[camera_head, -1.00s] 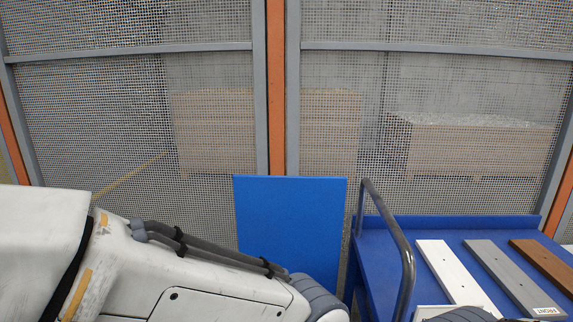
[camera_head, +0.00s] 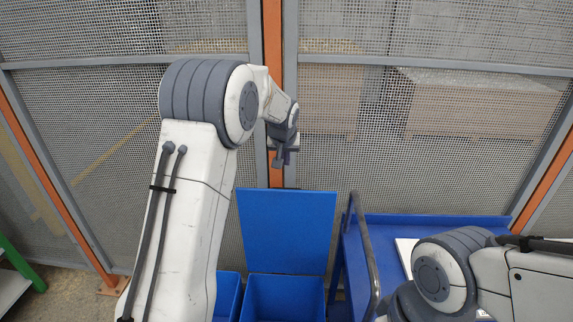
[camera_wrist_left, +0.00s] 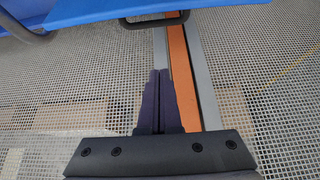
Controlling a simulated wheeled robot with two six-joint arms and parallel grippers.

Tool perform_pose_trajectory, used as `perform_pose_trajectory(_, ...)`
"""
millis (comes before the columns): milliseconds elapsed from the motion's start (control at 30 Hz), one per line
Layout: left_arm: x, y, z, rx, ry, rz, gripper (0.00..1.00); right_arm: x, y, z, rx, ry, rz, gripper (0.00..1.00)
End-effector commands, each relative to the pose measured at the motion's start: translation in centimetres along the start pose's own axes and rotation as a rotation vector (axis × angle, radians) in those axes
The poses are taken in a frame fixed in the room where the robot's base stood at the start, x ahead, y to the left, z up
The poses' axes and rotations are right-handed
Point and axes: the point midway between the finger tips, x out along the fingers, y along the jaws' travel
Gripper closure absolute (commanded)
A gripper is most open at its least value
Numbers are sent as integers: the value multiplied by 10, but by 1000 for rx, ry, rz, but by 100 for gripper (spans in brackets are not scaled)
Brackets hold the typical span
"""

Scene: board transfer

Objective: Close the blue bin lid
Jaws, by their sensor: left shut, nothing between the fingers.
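The blue bin (camera_head: 283,298) stands at the bottom middle of the head view. Its blue lid (camera_head: 285,235) stands raised and open at the back of the bin. My left gripper (camera_head: 279,160) is above the top edge of the lid, apart from it in the picture, with the mesh fence behind. In the left wrist view the fingers (camera_wrist_left: 160,76) are shut together with nothing between them. A blue panel with a dark handle bar (camera_wrist_left: 155,22) crosses the top of that view; it looks like the lid. My right arm shows, but its gripper does not.
Another blue bin (camera_head: 228,296) is partly hidden by my left arm. A blue trolley (camera_head: 352,240) with a grey handle stands right of the bin, with a white board (camera_head: 404,252) on it. The mesh fence (camera_head: 430,165) with orange posts closes off the back.

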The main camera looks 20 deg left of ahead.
Motion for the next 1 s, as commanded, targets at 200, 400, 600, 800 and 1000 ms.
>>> perform_pose_trajectory(200, 23, -3, -4, -5, 1, -4, 100, -8, -1, 0, 0, -1, 0, 50)
perform_pose_trajectory(400, 63, -2, -4, -5, 0, -3, 100, -21, -2, -1, 0, -1, 0, 50)
perform_pose_trajectory(600, 100, -2, -4, -4, 2, -3, 100, -32, -2, -2, 0, 0, 0, 50)
perform_pose_trajectory(800, 92, -2, 17, -2, 2, -2, 100, -36, -3, -2, 1, 0, 0, 50)
perform_pose_trajectory(1000, 89, -1, 31, -3, 5, -2, 100, -35, -2, -2, 1, 0, 0, 50)
